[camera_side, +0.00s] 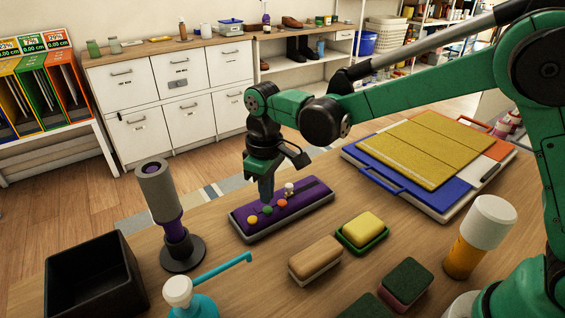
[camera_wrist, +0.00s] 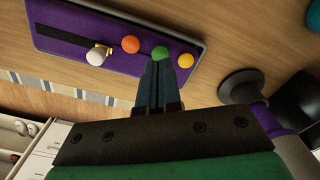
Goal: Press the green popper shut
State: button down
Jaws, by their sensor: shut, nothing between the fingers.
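The purple popper board (camera_side: 308,203) lies flat on the wooden table in a grey tray. In the side view a row of poppers runs along it: yellow (camera_side: 252,220), green (camera_side: 267,210), orange (camera_side: 282,203) and a white one (camera_side: 289,188). The wrist view shows the green popper (camera_wrist: 160,53) between the orange popper (camera_wrist: 130,44) and the yellow popper (camera_wrist: 185,60). My gripper (camera_side: 267,198) is shut and empty, pointing down at the green popper. In the wrist view its fingertips (camera_wrist: 160,64) are right at the green popper's edge; I cannot tell whether they touch.
A grey cylinder on a stand (camera_side: 182,250) and a black bin (camera_side: 95,280) are at left. A teal pump bottle (camera_side: 190,297), a wooden brush (camera_side: 315,258) and a yellow sponge on a green dish (camera_side: 362,230) stand in front. A yellow folded board (camera_side: 425,148) lies at right.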

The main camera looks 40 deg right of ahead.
aim_at(268, 208)
jog(key=shift+f, duration=1.4)
dwell(0.9)
jog(key=shift+r, duration=0.1)
jog(key=shift+r, duration=3.45)
jog(key=shift+s+d+r, duration=0.1)
jog(key=shift+d+r, duration=0.05)
jog(key=s+d+r+m+t, duration=0.2)
jog(key=s+d+m+t, duration=0.4)
jog(key=s+d, duration=0.5)
jog(key=shift+r+t, duration=0.3)
jog(key=shift+t, duration=0.3)
